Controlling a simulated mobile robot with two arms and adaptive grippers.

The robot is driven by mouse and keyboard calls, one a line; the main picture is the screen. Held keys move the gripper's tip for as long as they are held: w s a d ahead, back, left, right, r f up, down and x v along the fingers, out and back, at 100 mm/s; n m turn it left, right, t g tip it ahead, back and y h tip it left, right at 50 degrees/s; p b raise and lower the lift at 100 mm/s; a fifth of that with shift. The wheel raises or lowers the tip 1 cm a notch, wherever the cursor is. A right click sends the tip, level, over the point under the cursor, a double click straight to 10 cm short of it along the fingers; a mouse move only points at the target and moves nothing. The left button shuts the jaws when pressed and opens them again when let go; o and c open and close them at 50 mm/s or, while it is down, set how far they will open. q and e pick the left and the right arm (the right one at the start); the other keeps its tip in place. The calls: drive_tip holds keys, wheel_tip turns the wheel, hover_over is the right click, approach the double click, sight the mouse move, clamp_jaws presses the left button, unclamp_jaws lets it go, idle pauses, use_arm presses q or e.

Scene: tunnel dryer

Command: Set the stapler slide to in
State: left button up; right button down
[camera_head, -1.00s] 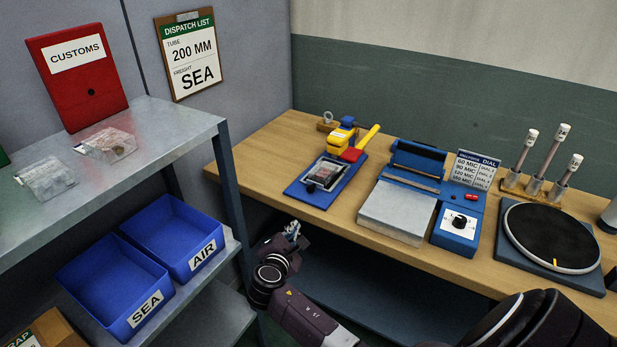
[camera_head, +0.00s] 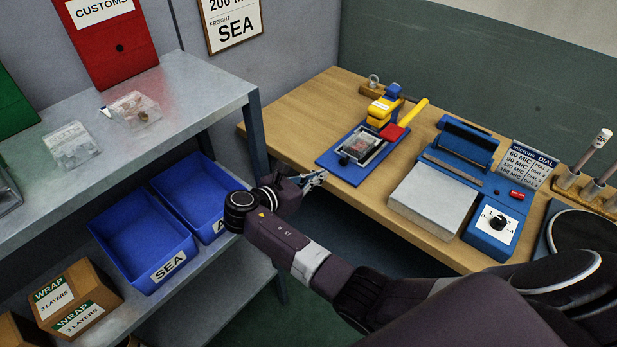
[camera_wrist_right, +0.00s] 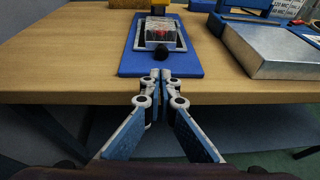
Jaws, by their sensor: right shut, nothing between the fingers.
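The stapler station is a blue base board (camera_head: 334,163) on the wooden table, with a yellow stapler head (camera_head: 381,112) and a yellow lever with a red block behind. Its slide (camera_head: 360,147) is a metal frame with a black knob, holding a clear packet with something red inside. It sits toward the near part of the board, in front of the stapler head. The slide also shows in the right wrist view (camera_wrist_right: 142,44). My right gripper (camera_head: 316,178) is shut and empty near the table's front edge, short of the board and pointing at the knob. My left gripper is not in view.
A heat sealer with a grey plate (camera_head: 434,202) and a dial box stands right of the stapler. A metal shelf (camera_head: 190,93) with blue bins (camera_head: 140,232) is at the left, close to my right arm. Bare table (camera_head: 300,118) lies left of the stapler.

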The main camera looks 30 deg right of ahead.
sight(342, 160)
drive_tip(key=x, duration=0.3)
drive_tip(key=r+p+x, duration=0.1)
drive_tip(key=x, duration=0.1)
drive_tip(key=shift+w+d+f, duration=0.1)
drive_tip(key=shift+w+d, duration=0.1)
drive_tip(key=shift+d, duration=0.25)
drive_tip(key=shift+w+d+f, duration=0.1)
drive_tip(key=shift+w+d, duration=0.05)
drive_tip(key=shift+d, duration=0.35)
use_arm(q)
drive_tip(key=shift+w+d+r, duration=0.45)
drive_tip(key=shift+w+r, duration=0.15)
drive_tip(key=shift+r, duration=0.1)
use_arm(e)
drive_tip(key=shift+w+d+r+p, duration=0.1)
drive_tip(key=shift+w+d+p, duration=0.1)
drive_tip(key=shift+d, duration=0.2)
drive_tip(key=shift+w+d+r+p, duration=0.1)
drive_tip(key=shift+d+p, duration=0.1)
drive_tip(key=shift+d, duration=0.15)
drive_tip(key=shift+w+d, duration=0.15)
drive_tip(key=shift+d, duration=0.1)
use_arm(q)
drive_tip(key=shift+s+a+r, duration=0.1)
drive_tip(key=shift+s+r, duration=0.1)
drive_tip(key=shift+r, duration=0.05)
